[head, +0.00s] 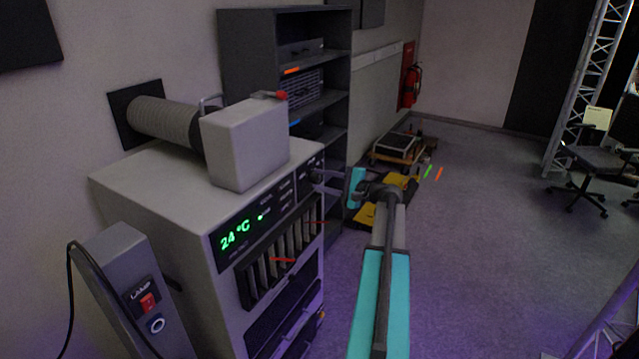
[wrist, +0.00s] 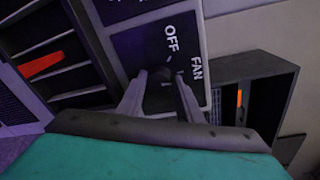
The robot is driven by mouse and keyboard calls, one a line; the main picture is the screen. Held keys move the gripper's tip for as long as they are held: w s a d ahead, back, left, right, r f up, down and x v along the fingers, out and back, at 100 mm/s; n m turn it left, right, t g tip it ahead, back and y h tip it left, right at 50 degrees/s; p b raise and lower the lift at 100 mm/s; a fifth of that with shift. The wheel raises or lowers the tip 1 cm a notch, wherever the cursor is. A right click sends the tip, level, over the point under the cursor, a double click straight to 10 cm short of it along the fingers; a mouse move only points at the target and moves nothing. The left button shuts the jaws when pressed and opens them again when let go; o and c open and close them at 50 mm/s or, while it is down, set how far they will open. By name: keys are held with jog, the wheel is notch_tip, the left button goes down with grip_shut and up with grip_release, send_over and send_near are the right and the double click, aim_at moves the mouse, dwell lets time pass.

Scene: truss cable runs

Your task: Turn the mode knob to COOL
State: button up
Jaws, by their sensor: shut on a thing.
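The mode knob (wrist: 160,83) is dark and sits on the black panel below the printed words OFF and FAN in the wrist view. No COOL label is readable there. A small light mark shows beside the knob, but I cannot tell which setting it points to. My gripper (wrist: 160,93) is shut on the knob, one finger on each side. In the head view my gripper (head: 318,177) reaches the right end of the control panel on the grey air unit (head: 150,195), where the knob is too small to make out. The unit's green display (head: 236,239) reads 24 °C.
A grey box (head: 245,145) with a red-tipped lever and a ribbed duct (head: 165,115) sit on the unit. A lamp switch post (head: 125,290) with a cable stands at left. A dark shelf (head: 262,65) stands behind.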

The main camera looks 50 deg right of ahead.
jog(key=m, duration=0.2)
jog(key=m+p, duration=0.2)
jog(key=m, duration=0.1)
jog(key=shift+d+r+m+y, duration=0.15)
jog(key=shift+d+m+y, duration=0.15)
jog(key=shift+d+y, duration=0.1)
jog(key=shift+m+p, duration=0.6)
jog(key=shift+m, duration=0.3)
jog(key=shift+f+g, duration=0.2)
jog(key=shift+g, duration=0.1)
jog(key=shift+f, duration=0.15)
jog(key=o, duration=1)
jog(key=shift+o, duration=0.2)
jog(key=shift+a, duration=0.1)
jog(key=shift+s, duration=0.1)
jog(key=b+v, duration=0.4)
jog(key=v, duration=0.9)
jog(key=shift+s+d+b, duration=0.3)
jog(key=shift+s+b, duration=0.05)
